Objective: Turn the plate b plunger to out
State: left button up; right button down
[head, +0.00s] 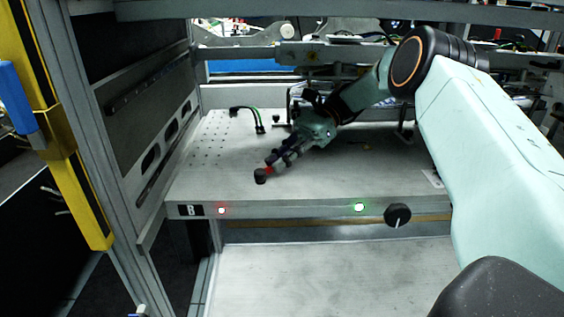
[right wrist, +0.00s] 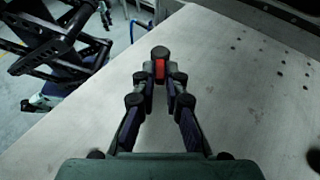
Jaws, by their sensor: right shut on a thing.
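Plate B (head: 215,180) is a pale grey flat plate with a "B" label (head: 194,210) at the left of its front edge. A small plunger with a black knob and a red part (head: 260,176) is near the plate's front edge; it shows in the right wrist view (right wrist: 159,68) too. My right gripper (head: 272,166) reaches in from the right, low over the plate. Its fingertips (right wrist: 160,79) are closed on the plunger's red part, with the black knob beyond them. The plunger's lower end is hidden. My left gripper is not in view.
The front edge carries a red light (head: 221,210), a green light (head: 359,207) and a black dial (head: 397,215). A black-and-green cable (head: 257,120) stands at the back left. Frame posts (head: 85,130) bound the left. The plate's left part is clear.

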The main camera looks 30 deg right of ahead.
dwell(0.4)
jog(key=c, duration=1.4)
grip_release()
jog(key=shift+s, duration=0.1)
